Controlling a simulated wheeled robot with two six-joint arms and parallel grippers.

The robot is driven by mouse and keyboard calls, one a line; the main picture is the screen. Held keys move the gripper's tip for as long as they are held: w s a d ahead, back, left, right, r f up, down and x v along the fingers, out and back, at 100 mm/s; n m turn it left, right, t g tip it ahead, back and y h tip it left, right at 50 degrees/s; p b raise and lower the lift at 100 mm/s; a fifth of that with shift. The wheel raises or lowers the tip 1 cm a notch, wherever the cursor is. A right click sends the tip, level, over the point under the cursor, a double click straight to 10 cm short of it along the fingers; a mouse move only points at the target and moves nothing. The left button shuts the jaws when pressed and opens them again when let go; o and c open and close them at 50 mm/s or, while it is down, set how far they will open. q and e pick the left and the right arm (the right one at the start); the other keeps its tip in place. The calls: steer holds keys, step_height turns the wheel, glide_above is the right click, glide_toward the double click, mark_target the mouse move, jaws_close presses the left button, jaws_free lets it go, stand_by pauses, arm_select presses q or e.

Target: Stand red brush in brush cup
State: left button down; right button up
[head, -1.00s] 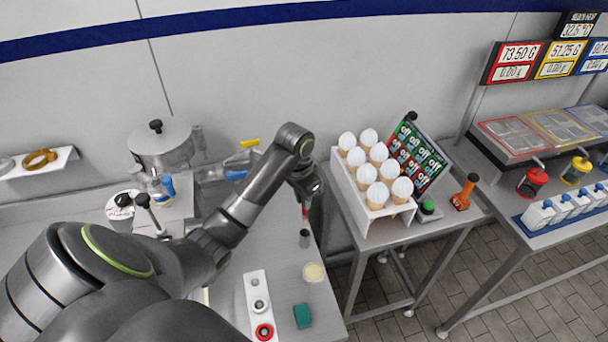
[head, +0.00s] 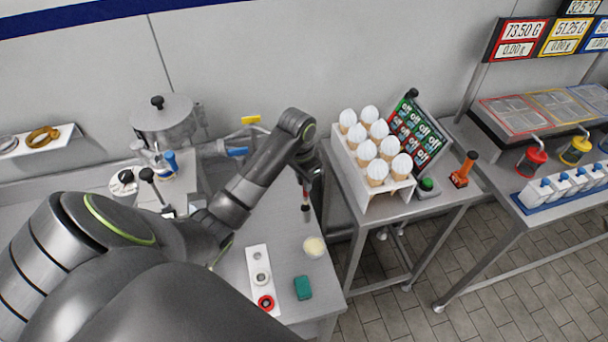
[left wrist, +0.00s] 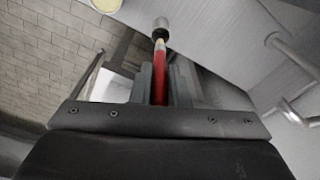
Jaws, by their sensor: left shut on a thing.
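My left gripper (head: 308,176) is shut on the red brush (left wrist: 160,80). The brush's red handle also shows below the gripper in the head view (head: 307,192). A small grey cylinder (head: 305,213), which looks like the brush cup, is directly below the brush over the worktable. It also shows in the left wrist view (left wrist: 160,24), in line with the pale far end of the brush. I cannot tell whether that end is inside the cylinder or just above it. My right gripper is not in view.
A cream round dish (head: 314,247), a green block (head: 303,288) and a white holder (head: 257,265) with a red ring (head: 266,303) are on the table nearer me. A white rack of cones (head: 372,190) stands to the right, beyond the table's edge.

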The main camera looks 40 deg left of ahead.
mark_target(304, 195)
arm_select(q)
steer(key=shift+f+b, duration=0.7)
steer(key=shift+f, duration=2.1)
steer(key=c, duration=1.3)
jaws_free()
